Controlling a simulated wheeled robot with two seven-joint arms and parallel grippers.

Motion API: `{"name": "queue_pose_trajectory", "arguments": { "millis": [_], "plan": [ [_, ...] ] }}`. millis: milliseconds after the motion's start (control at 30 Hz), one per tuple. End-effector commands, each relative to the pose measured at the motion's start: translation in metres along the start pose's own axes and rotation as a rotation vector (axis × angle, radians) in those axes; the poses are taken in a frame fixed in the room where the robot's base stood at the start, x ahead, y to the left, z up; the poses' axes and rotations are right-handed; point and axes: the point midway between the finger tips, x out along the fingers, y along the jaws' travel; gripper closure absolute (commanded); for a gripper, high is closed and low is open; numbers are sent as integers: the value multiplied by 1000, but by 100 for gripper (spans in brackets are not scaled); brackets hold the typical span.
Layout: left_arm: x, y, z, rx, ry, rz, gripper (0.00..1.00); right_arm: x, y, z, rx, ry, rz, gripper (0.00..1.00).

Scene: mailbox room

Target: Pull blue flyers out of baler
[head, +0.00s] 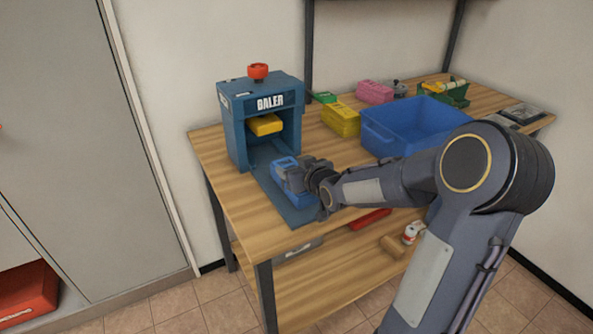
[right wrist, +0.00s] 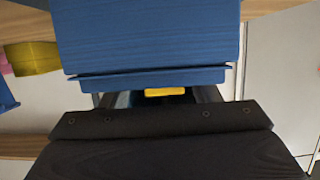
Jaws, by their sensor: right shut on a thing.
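The blue baler (head: 232,122) stands at the left of the wooden workbench, with a red knob on top and a yellow press block (head: 265,125) raised in its opening. A blue base plate (head: 296,214) extends from it toward the front edge. The blue flyers (head: 285,165) are a bundle over this plate, in front of the opening. My right gripper (head: 297,178) is shut on the blue flyers, and its fingers partly hide them. My left gripper is not in view.
A large blue bin (head: 375,137) stands right of the baler. Yellow (head: 341,120) and pink (head: 375,92) bundles sit behind it, with a green caddy (head: 445,95) at the back right. A lower shelf holds a red item (head: 369,219). Bare bench lies left of the plate.

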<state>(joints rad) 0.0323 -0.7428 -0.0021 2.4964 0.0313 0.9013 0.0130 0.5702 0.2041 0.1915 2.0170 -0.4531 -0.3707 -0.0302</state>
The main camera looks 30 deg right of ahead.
Motion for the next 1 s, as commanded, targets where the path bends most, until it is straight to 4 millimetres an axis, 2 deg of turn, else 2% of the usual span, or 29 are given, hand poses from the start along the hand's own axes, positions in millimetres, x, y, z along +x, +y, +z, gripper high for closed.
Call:
{"name": "queue_pose_trajectory", "arguments": {
  "millis": [400, 433, 600, 867, 1000],
  "plan": [
    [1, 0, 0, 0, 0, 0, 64, 1, -1, -1, 0, 1, -1, 80],
    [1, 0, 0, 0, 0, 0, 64, 1, -1, -1, 0, 1, -1, 43],
    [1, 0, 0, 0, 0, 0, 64, 1, -1, -1, 0, 1, -1, 21],
    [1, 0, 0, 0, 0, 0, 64, 1, -1, -1, -1, 1, -1, 19],
    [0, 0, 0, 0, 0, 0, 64, -9, 0, -1, -2, 1, 0, 19]
  ]
}}
